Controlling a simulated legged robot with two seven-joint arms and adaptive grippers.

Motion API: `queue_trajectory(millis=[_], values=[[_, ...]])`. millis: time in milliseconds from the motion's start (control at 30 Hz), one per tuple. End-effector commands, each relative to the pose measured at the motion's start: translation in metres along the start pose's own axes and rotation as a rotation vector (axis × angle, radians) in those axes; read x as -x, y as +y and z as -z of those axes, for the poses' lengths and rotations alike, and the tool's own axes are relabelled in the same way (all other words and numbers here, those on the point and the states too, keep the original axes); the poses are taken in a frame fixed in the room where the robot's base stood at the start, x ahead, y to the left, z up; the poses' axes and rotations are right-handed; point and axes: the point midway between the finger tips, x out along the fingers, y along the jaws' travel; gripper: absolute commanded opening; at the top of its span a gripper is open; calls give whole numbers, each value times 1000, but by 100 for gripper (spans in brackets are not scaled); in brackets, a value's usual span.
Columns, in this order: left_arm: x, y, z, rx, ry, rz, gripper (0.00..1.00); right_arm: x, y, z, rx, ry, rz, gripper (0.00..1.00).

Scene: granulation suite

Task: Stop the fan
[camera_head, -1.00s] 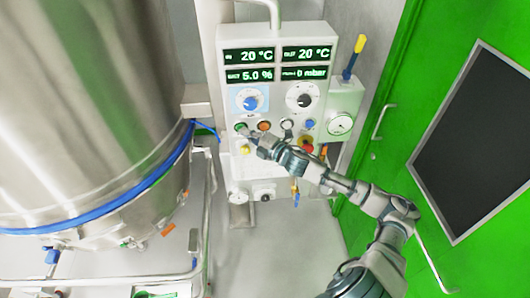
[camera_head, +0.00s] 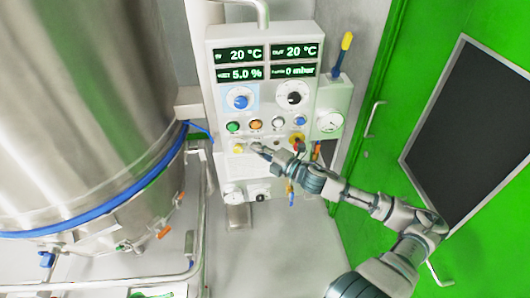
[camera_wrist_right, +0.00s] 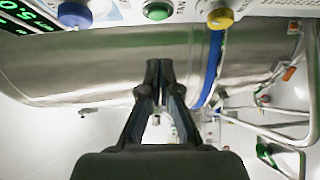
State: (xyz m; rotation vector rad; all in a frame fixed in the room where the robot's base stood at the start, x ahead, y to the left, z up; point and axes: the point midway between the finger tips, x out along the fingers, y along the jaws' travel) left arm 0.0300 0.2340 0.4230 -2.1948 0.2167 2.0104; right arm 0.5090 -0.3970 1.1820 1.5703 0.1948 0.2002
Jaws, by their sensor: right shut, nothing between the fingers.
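The white control panel (camera_head: 218,95) stands at the centre of the head view. Its button row has a green button (camera_head: 233,127), an orange button (camera_head: 256,125), a white one (camera_head: 278,124) and a blue one (camera_head: 299,121). My right gripper (camera_head: 257,147) is shut and empty, below the orange button and right of a yellow button (camera_head: 238,148). In the right wrist view, my right gripper's shut fingertips (camera_wrist_right: 159,66) show apart from the green button (camera_wrist_right: 157,11) and the yellow button (camera_wrist_right: 221,18). The fan itself is not identifiable. My left gripper is not in view.
A large steel vessel (camera_head: 85,110) with a blue band stands left of the panel. A red stop button (camera_head: 297,138), partly hidden, is right of my gripper. Gauges and a yellow-handled lever (camera_head: 346,42) are at the right, beside a green door (camera_head: 420,60).

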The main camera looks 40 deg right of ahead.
Motion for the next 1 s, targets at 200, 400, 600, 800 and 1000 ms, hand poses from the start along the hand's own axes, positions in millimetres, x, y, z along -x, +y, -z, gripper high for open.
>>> queue_trajectory(millis=[200,400,600,800,1000], values=[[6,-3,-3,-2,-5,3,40,18,0,1,-2,1,1,0],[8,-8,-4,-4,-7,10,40,26,-2,-4,-5,0,-1,0],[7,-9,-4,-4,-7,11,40,26,-1,-4,-4,0,-2,0],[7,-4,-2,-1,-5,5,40,26,-1,-3,-3,0,-2,0],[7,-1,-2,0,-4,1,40,26,0,0,0,1,0,0]])
